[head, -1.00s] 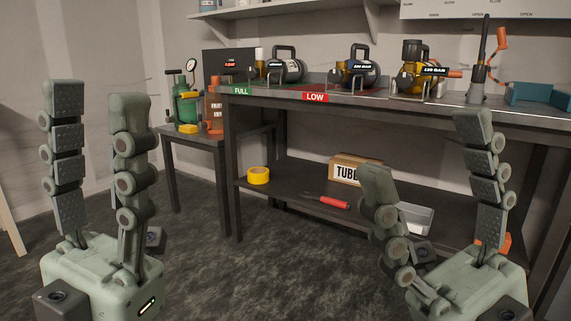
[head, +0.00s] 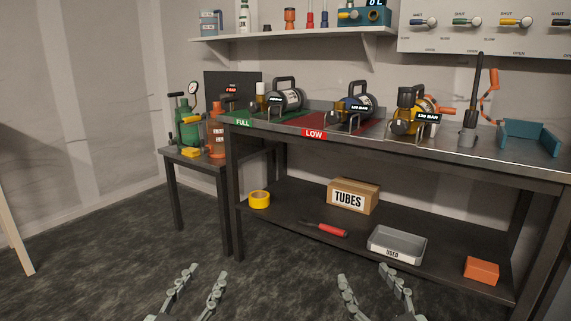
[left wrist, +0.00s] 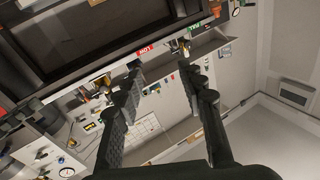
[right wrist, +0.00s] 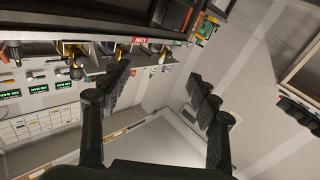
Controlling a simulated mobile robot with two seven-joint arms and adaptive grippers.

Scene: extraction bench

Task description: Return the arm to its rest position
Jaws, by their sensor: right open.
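My left gripper (head: 195,290) is low at the bottom of the head view, in front of the bench, with its two fingers apart and nothing between them. Its spread, empty fingers also show in the left wrist view (left wrist: 160,92). My right gripper (head: 372,288) is beside it to the right at the same low height, also open and empty. Its spread fingers show in the right wrist view (right wrist: 160,92). Both grippers are clear of the bench and touch nothing. The arm links behind them are mostly out of the head view.
A side table (head: 200,160) stands left. Floor in front is clear.

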